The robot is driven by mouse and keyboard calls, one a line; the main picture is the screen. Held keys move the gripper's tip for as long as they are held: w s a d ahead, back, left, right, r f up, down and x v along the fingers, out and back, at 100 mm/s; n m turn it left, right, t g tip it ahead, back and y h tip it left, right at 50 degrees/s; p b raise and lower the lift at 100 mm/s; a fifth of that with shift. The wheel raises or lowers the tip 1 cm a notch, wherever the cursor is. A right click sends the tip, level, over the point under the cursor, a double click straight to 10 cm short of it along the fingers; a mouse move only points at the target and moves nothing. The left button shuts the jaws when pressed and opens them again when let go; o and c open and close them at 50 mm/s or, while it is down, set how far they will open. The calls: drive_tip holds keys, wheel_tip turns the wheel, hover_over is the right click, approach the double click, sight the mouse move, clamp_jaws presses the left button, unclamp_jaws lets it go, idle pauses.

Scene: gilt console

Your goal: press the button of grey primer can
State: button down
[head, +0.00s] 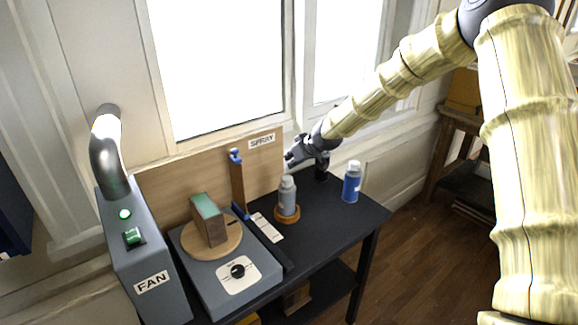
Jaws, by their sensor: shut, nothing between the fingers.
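The grey primer can (287,198) stands upright on a small round wooden base on the dark table. Its top, with the button, is close below and beside my gripper (288,160). My gripper is shut and empty, at the upper right of the can, with its fingertips pointing left. I cannot tell whether the fingertips touch the can's top.
A blue can (351,182) stands to the right, and a dark object (321,168) is behind my gripper. A turntable with a green-topped block (209,220), a FAN box (150,270) and a SPRAY backboard (262,158) are left. The table's right front is clear.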

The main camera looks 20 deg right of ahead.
drive_tip(key=b+v, duration=0.2)
drive_tip(key=v, duration=0.5)
idle(1.3)
